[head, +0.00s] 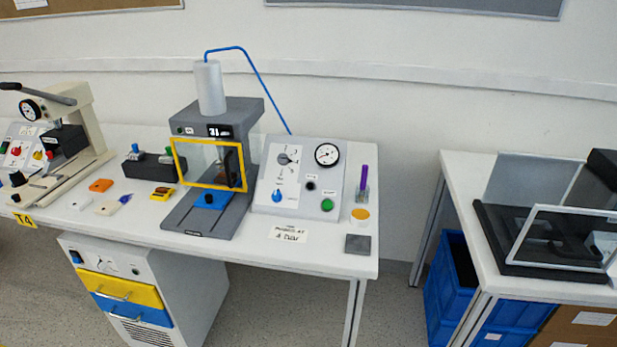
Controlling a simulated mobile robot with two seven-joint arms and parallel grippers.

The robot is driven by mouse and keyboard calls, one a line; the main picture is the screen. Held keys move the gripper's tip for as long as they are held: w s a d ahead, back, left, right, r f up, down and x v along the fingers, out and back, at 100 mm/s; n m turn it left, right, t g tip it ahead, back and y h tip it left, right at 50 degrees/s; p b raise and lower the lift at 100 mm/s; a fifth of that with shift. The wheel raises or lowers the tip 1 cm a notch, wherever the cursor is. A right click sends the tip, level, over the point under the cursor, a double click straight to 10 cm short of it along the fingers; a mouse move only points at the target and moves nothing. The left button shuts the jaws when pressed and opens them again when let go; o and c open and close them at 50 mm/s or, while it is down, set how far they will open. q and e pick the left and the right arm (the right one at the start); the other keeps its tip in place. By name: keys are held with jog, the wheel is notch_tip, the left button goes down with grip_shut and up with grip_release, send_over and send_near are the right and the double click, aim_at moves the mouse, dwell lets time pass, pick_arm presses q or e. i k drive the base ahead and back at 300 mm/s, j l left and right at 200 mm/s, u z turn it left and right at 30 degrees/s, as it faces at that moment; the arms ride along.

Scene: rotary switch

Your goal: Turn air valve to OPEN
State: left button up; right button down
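A light grey sloped control panel (310,188) stands on the white table, right of the press. It carries a blue knob (278,196) at its lower left and a dark and grey rotary dial (289,155) at its upper left. The labels are too small to read, so I cannot tell which one is the air valve or where it points. A round gauge (327,154), a black knob (311,186) and a green button (327,205) are also on the panel. Neither of my grippers is in view.
The grey press (222,112) with a yellow-framed guard (209,185) stands left of the panel; a blue hose runs behind. A purple marker in a holder (363,188), an orange disc (361,214) and a paper label (288,236) lie near the panel. A second table (456,168) is at right.

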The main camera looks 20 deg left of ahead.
aim_at(276, 197)
jog(key=i+j, duration=0.15)
jog(key=i+u, duration=0.15)
jog(key=u, duration=0.3)
jog(key=i+u, duration=0.15)
jog(key=u, duration=1.5)
